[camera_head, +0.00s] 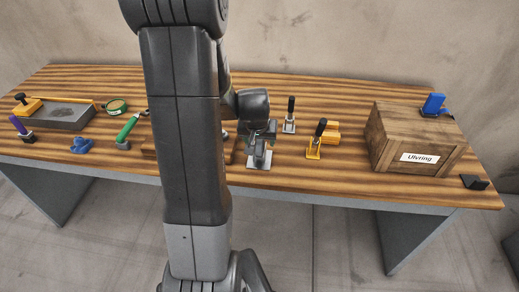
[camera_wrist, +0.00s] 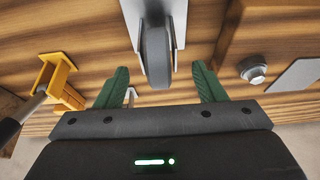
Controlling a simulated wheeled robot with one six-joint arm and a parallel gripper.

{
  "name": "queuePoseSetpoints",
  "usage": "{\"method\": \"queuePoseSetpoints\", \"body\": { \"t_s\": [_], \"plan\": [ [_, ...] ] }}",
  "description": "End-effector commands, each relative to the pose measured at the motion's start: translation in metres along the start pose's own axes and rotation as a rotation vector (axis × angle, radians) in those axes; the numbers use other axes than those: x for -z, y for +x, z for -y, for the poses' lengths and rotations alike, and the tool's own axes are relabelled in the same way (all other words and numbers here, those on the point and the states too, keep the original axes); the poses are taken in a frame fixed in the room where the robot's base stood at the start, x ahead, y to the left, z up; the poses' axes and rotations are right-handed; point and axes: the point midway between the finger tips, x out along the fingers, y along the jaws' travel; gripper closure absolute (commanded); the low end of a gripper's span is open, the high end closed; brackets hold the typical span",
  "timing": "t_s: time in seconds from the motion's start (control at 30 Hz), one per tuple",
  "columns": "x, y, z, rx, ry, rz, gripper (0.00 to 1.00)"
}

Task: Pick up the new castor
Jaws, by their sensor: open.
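A castor with a grey wheel (camera_wrist: 156,56) and a light metal fork (camera_wrist: 148,10) shows at the top middle of the wrist view. In the head view it stands on the table as a light metal piece (camera_head: 258,158), partly hidden by my gripper. My gripper (camera_wrist: 160,70) is open, with one green finger on each side of the wheel in the wrist view and gaps visible on both sides. In the head view my gripper (camera_head: 263,131) is just above the castor. I cannot tell from its looks whether this castor is new.
A yellow clamp (camera_head: 314,148) with a black handle stands to the right, also in the wrist view (camera_wrist: 54,78). A black-handled clamp (camera_head: 290,122) stands behind. A wooden crate (camera_head: 394,149) is farther right. A wooden tray, partly hidden by my arm, lies left of the castor.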

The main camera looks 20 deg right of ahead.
Motion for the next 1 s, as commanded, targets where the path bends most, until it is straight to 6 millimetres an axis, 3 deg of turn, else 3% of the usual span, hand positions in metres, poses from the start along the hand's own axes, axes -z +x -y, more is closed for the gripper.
{"method": "queuePoseSetpoints", "body": {
  "t_s": [0.4, 0.73, 1.0],
  "plan": [
    [-0.002, 0.044, 0.000, 0.000, 0.001, 0.002, 0.36],
    [-0.002, 0.049, 0.000, 0.000, 0.000, 0.001, 0.36],
    [-0.003, 0.048, 0.000, 0.000, 0.000, 0.001, 0.87]
  ]
}}
